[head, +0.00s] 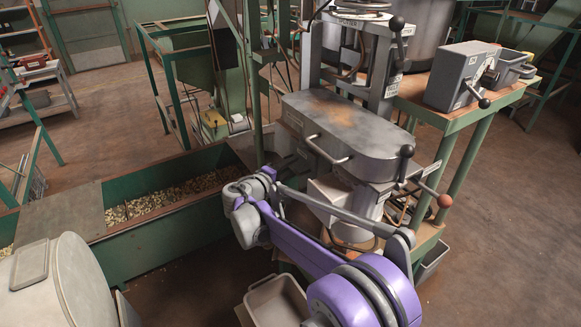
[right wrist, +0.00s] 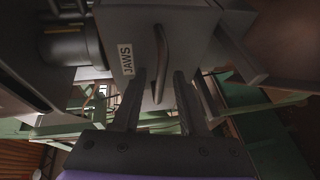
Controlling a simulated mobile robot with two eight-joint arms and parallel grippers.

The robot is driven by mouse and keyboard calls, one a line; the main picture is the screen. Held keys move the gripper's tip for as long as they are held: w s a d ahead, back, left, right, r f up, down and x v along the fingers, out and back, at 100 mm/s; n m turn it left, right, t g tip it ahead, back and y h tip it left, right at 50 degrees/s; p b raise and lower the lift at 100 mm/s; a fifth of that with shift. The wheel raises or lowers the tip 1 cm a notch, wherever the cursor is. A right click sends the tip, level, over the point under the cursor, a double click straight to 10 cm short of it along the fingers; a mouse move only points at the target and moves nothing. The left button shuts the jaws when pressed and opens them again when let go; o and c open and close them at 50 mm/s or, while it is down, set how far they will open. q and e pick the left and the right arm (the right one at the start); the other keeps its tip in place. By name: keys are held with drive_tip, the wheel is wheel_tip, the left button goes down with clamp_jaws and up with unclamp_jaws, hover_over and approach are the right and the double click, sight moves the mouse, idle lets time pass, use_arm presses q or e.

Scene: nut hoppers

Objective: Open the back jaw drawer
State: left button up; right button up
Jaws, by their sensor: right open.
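In the right wrist view a grey drawer front (right wrist: 192,42) carries a white label reading JAWS and a bar handle (right wrist: 161,48). My right gripper (right wrist: 161,78) is open. Its two dark fingers stand one on each side of the lower part of the handle, with a gap on both sides. In the head view my purple right arm reaches to the left side of the grey machine housing (head: 345,125). The hand's fingertips and the labelled drawer front cannot be made out clearly there. My left gripper is not in view.
A green trough (head: 170,232) of nuts lies left of the machine. A grey bin (head: 277,300) stands below my arm. Levers with dark and red knobs stick out at the housing's right. A grey box (head: 462,72) sits on the right bench.

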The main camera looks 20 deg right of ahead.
clamp_jaws()
idle(1.4)
